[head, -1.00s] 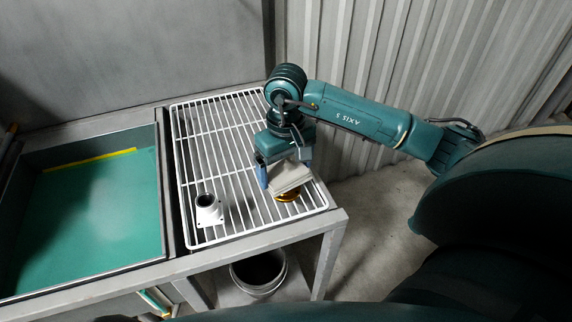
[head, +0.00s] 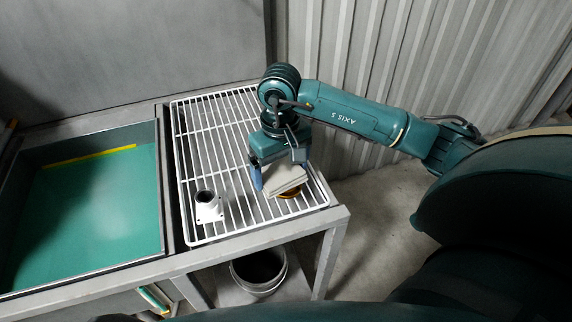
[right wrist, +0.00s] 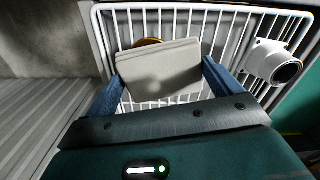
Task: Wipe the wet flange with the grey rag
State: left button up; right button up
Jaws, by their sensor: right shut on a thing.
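The grey rag (head: 284,180) is a folded pad held between the blue fingers of my right gripper (head: 276,177). In the right wrist view the rag (right wrist: 160,72) spans the gap between both fingers. It is low over the rack, over a gold-orange round piece (head: 289,194), which is mostly hidden; I cannot tell whether they touch. That piece's edge also shows in the right wrist view (right wrist: 148,42). A white pipe piece with a flat flanged base (head: 208,208) stands left of the rag, apart from it. I cannot tell which piece is wet. My left gripper is not in view.
The white wire rack (head: 214,128) is mostly bare behind and left of the gripper. A green-floored basin (head: 90,215) lies left of it. A bucket (head: 258,273) stands below the rack's front edge. A corrugated wall (head: 375,50) rises behind my right arm.

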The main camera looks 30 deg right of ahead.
aim_at(295, 165)
jog(key=shift+a, duration=0.45)
jog(key=shift+d+f+b, duration=0.1)
jog(key=shift+d+b, duration=0.4)
jog(key=shift+d, duration=0.35)
jog(key=shift+d+b, duration=0.6)
jog(key=shift+d, duration=0.8)
jog(key=shift+a, duration=2.2)
